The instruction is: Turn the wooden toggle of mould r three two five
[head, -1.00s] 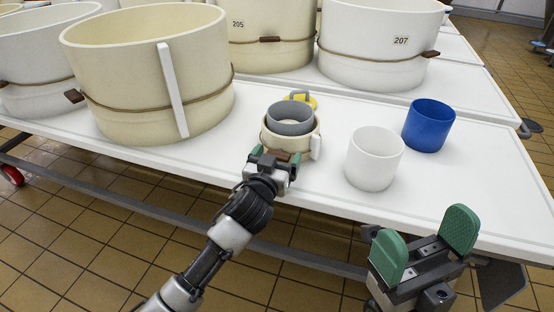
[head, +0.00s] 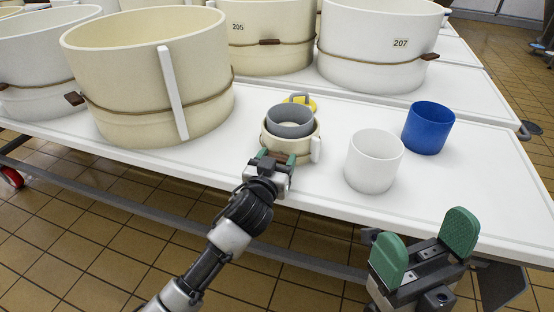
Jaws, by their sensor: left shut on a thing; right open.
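A small cream mould (head: 300,143) stands near the front edge of the white table, with a grey cup (head: 289,121) inside it and a white upright strip (head: 316,149) on its right side. No number is readable on it. My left gripper (head: 277,158) is at the mould's front, shut on its brown wooden toggle (head: 278,155), which is mostly hidden between the green fingers. My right gripper (head: 425,250) is open and empty, in front of the table edge at lower right.
A white cup (head: 374,161) and a blue cup (head: 428,128) stand right of the small mould. A yellow object (head: 310,102) lies behind it. Large moulds stand left and behind, including one labelled 205 (head: 265,55) and one labelled 207 (head: 375,65). The table's right part is clear.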

